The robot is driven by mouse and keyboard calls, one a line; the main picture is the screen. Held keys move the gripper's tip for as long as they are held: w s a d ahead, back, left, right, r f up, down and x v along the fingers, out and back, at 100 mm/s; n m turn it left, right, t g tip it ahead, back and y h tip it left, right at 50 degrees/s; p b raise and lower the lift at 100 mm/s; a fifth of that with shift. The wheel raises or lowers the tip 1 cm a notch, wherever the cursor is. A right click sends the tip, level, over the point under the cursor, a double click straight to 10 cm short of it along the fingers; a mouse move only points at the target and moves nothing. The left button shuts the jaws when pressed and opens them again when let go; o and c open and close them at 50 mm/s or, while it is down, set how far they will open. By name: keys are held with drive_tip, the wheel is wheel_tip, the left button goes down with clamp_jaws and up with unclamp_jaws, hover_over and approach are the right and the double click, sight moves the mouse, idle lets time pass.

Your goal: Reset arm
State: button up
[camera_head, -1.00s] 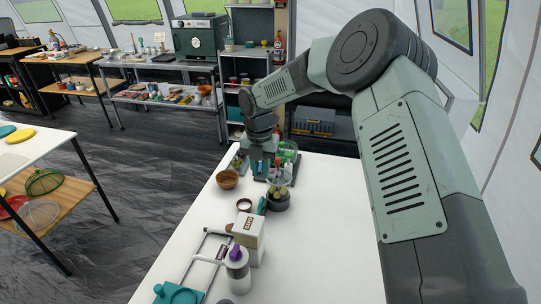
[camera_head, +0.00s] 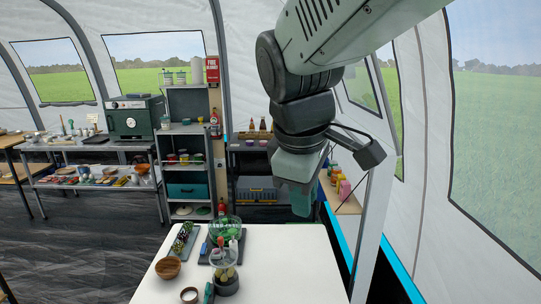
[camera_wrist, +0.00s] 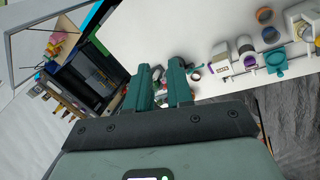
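My gripper (camera_head: 303,205) is raised in the air above the far right part of the white table (camera_head: 255,262) in the head view. It points downward and is apart from everything on the table. In the wrist view its two teal fingers (camera_wrist: 160,72) stand apart with a gap between them, and nothing is clearly held. The arm comes in from the upper right of the head view.
A shelf unit (camera_head: 187,150) stands behind. The air around my gripper looks clear.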

drive_tip(key=s+d+m+t, duration=0.1)
drive_tip(key=s+d+m, duration=0.2)
drive_tip(key=s+m, duration=0.3)
drive_tip(key=s+d+m+y, duration=0.1)
drive_tip(key=s+d+m, duration=0.2)
drive_tip(key=s+m, duration=0.3)
drive_tip(key=shift+s+t, duration=0.4)
drive_tip(key=shift+s, duration=0.4)
drive_tip(key=shift+r, duration=0.1)
